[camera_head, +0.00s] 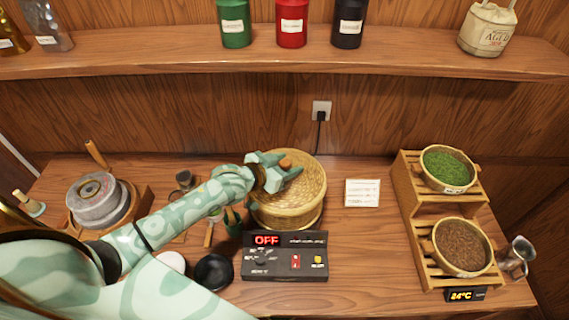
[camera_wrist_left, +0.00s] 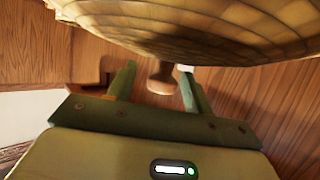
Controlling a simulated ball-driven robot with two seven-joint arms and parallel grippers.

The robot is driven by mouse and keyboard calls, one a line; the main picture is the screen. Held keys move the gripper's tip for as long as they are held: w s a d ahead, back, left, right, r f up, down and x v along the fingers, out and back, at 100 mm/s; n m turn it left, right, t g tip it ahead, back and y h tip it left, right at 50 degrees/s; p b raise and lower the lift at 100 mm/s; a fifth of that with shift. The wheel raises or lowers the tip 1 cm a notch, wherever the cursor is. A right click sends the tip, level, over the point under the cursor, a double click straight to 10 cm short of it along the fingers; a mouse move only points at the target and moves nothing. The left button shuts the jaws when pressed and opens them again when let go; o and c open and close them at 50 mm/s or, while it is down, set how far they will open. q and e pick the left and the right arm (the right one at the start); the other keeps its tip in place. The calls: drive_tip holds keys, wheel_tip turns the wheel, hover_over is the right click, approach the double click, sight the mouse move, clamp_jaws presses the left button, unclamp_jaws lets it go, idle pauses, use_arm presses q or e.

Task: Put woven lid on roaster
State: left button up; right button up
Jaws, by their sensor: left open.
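The round woven lid (camera_head: 303,189) lies over the woven roaster (camera_head: 291,222), behind the control box; it looks seated, though the rim is hard to judge. Its small wooden knob (camera_head: 286,163) faces up. My left gripper (camera_head: 278,168) is at the top of the lid, open, with its fingers on either side of the knob. In the left wrist view the lid (camera_wrist_left: 200,25) fills the top, and the knob (camera_wrist_left: 161,78) shows between the two separate fingers (camera_wrist_left: 158,88). My right gripper is not in view.
The control box (camera_head: 285,258) reading OFF stands in front of the roaster. A black bowl (camera_head: 213,272) and stone press (camera_head: 97,200) are to the left. A wooden rack (camera_head: 408,199) with tea baskets stands right. A shelf (camera_head: 190,62) with canisters runs above.

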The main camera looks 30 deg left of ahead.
use_arm(q)
drive_tip(key=shift+r, duration=0.3)
drive_tip(key=p+v, duration=0.1)
drive_tip(key=v, duration=1.1)
drive_tip(key=shift+r, duration=0.25)
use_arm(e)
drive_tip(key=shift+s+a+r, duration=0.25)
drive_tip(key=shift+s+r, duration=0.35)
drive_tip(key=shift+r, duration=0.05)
use_arm(q)
drive_tip(key=shift+w+a, duration=0.1)
drive_tip(key=shift+w, duration=0.05)
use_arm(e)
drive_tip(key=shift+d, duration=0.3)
